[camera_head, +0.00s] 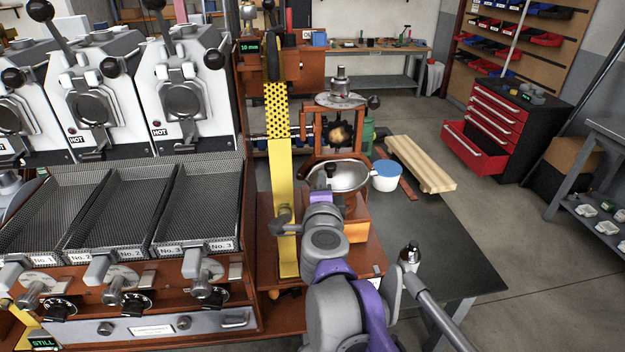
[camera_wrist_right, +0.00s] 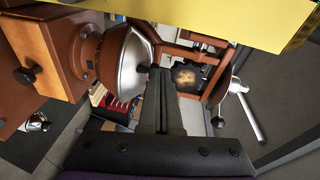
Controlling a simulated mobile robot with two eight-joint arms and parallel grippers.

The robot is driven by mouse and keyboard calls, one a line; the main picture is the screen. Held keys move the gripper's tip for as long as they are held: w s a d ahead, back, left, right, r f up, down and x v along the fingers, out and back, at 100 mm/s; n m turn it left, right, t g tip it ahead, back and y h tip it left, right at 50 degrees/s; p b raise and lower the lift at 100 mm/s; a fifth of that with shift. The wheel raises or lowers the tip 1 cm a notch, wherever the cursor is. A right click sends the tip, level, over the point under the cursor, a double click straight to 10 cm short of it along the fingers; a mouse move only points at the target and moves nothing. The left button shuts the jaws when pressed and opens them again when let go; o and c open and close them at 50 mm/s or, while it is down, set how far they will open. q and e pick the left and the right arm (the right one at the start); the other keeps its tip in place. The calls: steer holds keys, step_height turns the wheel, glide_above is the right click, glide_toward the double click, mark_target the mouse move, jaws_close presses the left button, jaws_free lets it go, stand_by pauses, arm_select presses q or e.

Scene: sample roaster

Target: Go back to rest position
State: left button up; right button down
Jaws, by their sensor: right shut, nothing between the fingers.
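My right gripper (camera_head: 323,192) is in the middle of the head view, above the front of the wooden machine on the dark table. In the right wrist view its dark fingers (camera_wrist_right: 162,92) are together, with nothing between them. In the picture they overlap the edge of a shiny metal bowl (camera_wrist_right: 133,65); I cannot tell whether they touch it. The bowl (camera_head: 345,177) shows just behind the gripper in the head view, partly hidden by it. My left gripper is not in view.
A yellow upright (camera_head: 281,200) stands close left of my right gripper. Mesh trays (camera_head: 120,205) and white roasters (camera_head: 185,95) fill the left. The dark table (camera_head: 455,245) has bare room.

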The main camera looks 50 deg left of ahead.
steer(key=s+r, duration=0.1)
steer(key=s, duration=0.8)
steer(key=shift+s+d, duration=0.35)
steer(key=w+d+f+n+g+h+p, duration=0.1)
steer(key=w+d+f+n, duration=0.3)
steer(key=d, duration=0.8)
steer(key=w+d+n+p, duration=0.25)
steer(key=w+d, duration=0.35)
steer(key=d, duration=0.6)
steer(key=s+d+f+g+h, duration=0.1)
steer(key=s+d+f+h, duration=0.2)
steer(key=d, duration=0.9)
steer(key=s+d+f+g+h+p, duration=0.1)
steer(key=s+d+f+h, duration=0.3)
steer(key=d+f, duration=0.4)
steer(key=s+d+f+g+h+p, duration=0.1)
steer(key=s+d+f+h, duration=0.3)
steer(key=d, duration=1.1)
step_height(320, 180, down, 3)
steer(key=shift+s+d+r+n+g, duration=0.15)
steer(key=shift+s+d+n+g, duration=0.25)
steer(key=shift+s+g, duration=0.4)
